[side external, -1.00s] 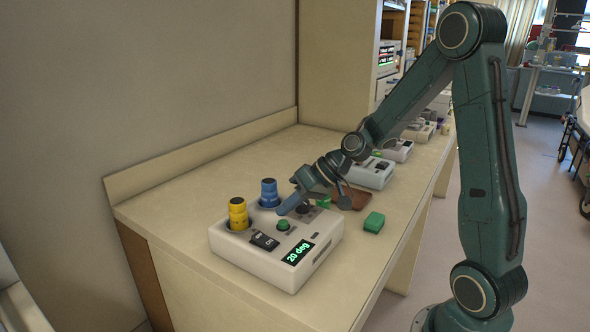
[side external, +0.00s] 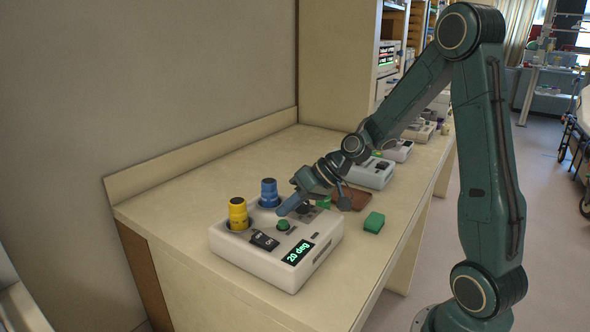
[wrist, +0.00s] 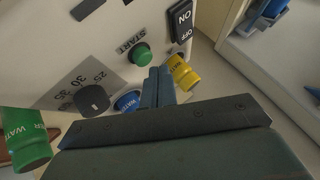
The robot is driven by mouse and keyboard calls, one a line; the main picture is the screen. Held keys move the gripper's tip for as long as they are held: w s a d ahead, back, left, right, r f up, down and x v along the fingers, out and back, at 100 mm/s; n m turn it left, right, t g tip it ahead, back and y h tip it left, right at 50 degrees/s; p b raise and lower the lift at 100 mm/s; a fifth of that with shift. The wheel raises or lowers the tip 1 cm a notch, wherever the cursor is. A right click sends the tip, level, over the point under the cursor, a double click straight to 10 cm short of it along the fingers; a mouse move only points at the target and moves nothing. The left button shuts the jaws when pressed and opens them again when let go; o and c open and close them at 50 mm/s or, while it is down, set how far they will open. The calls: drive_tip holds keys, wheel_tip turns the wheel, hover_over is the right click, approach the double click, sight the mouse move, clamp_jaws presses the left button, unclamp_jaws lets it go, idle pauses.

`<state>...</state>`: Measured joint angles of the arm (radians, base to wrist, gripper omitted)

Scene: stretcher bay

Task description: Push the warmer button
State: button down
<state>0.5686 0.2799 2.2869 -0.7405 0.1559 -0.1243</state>
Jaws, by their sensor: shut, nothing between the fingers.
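The warmer is a white box (side external: 262,268) on the counter, its display reading 20 deg. Its green button (side external: 283,225) sits on the top; in the wrist view the button (wrist: 142,54) is beside the word START. My gripper (side external: 281,212) is shut and empty, pointing down at the warmer's top. In the side view its tips are just above and behind the button, seemingly apart from it. In the wrist view the shut fingers (wrist: 158,73) lie just right of and below the button. I cannot tell the exact height gap.
A yellow bottle (side external: 238,213) and a blue bottle (side external: 269,192) stand in the warmer, near my fingers. A black ON/OFF switch (side external: 264,241) and a dial (wrist: 92,100) flank the button. A green block (side external: 374,222) lies right of the warmer. The counter's front left is clear.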

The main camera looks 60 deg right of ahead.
drive_tip(key=shift+f, duration=1.1)
idle(1.5)
drive_tip(key=shift+r, duration=1.25)
drive_tip(key=shift+r, duration=0.15)
drive_tip(key=shift+r, duration=2.35)
wheel_tip(320, 180, up, 6)
hover_over(288, 222)
